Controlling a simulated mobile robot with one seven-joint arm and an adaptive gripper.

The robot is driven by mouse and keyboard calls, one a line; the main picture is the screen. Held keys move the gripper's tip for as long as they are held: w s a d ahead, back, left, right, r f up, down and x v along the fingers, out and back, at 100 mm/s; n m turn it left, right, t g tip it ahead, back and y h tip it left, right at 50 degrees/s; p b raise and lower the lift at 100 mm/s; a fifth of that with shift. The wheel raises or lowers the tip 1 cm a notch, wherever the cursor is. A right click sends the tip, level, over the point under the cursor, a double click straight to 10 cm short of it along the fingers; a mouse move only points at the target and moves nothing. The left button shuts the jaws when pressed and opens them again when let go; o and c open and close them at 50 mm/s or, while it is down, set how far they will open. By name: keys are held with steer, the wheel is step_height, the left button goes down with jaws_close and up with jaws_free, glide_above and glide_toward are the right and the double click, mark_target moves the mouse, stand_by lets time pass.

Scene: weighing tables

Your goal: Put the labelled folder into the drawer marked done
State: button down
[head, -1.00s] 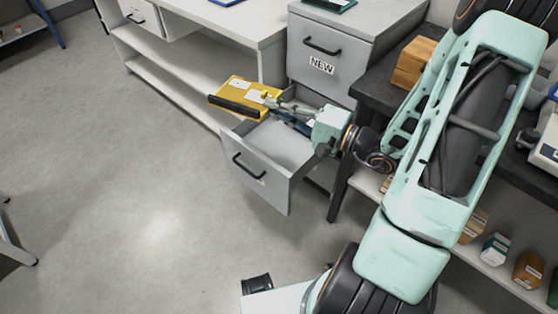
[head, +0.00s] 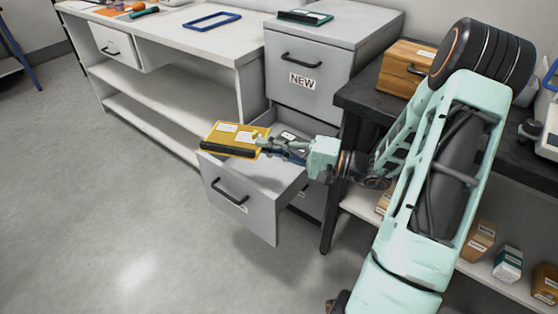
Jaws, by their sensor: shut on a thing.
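A yellow folder (head: 236,129) with a dark spine and white labels is held by its right edge in my gripper (head: 264,143), which is shut on it. The folder hangs over the left side of the open lower drawer (head: 222,204), sticking out past its left wall. The drawer's front has a handle and a small white label that I cannot read. The drawer above it (head: 295,72) is shut and marked NEW. A dark item with a white label (head: 289,136) lies partly hidden behind my gripper at the drawer's back.
A white bench (head: 200,48) with shelves stands left of the cabinet (head: 340,35). A dark table (head: 365,98) with a wooden box (head: 405,66) stands to the right, with small boxes on its lower shelf. The floor in front is clear.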

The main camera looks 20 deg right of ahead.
steer(key=w+d+f+b, duration=0.4)
steer(key=w+d+f, duration=0.1)
steer(key=f, duration=0.5)
steer(key=shift+w+d+f, duration=0.35)
steer(key=shift+w+d, duration=0.05)
steer(key=shift+w, duration=0.5)
steer(key=shift+f+b, duration=0.65)
steer(key=shift+b, duration=0.05)
steer(key=c, duration=2.1)
jaws_free()
steer(key=shift+r, duration=0.1)
